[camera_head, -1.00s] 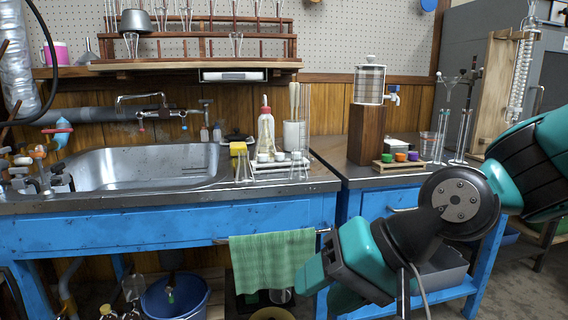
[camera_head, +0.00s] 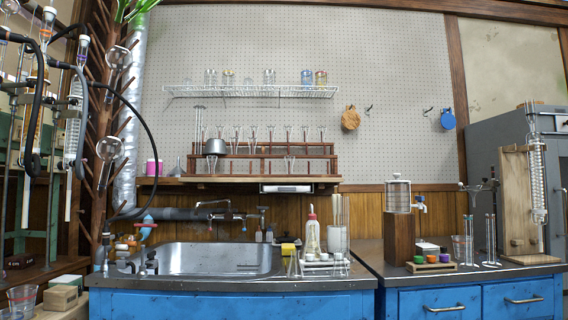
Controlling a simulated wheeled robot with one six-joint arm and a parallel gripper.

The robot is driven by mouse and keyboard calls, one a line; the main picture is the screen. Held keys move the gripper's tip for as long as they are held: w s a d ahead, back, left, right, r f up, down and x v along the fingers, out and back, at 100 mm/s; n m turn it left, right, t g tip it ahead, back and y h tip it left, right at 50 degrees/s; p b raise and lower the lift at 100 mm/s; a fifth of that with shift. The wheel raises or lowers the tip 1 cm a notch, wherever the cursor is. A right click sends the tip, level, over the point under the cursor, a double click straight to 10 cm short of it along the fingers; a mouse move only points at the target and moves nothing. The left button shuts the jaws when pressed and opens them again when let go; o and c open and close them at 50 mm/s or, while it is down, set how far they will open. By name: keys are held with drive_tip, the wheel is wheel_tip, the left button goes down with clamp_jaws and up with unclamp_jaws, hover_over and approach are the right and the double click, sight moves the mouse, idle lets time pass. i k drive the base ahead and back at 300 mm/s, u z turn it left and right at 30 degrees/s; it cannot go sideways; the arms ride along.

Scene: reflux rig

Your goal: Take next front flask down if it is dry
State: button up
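Two clear round flasks hang on a dark wooden peg rack (camera_head: 99,200) at the left of the sink. The upper flask (camera_head: 118,57) is near the top of the rack, and the lower flask (camera_head: 109,147) is about halfway up. Both look like clear glass. I cannot tell at this distance whether either holds drops or is dry. A black hose passes close to the flasks. My gripper and arm are not in view.
Glass apparatus with black hoses (camera_head: 45,110) stands close left of the rack. The sink (camera_head: 215,260) and its blue bench are below right. A wire shelf of glasses (camera_head: 250,91) and a test-tube rack (camera_head: 265,165) are on the wall.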

sight(289, 161)
drive_tip(key=u, duration=0.6)
drive_tip(key=i, duration=1.65)
drive_tip(key=z, duration=0.2)
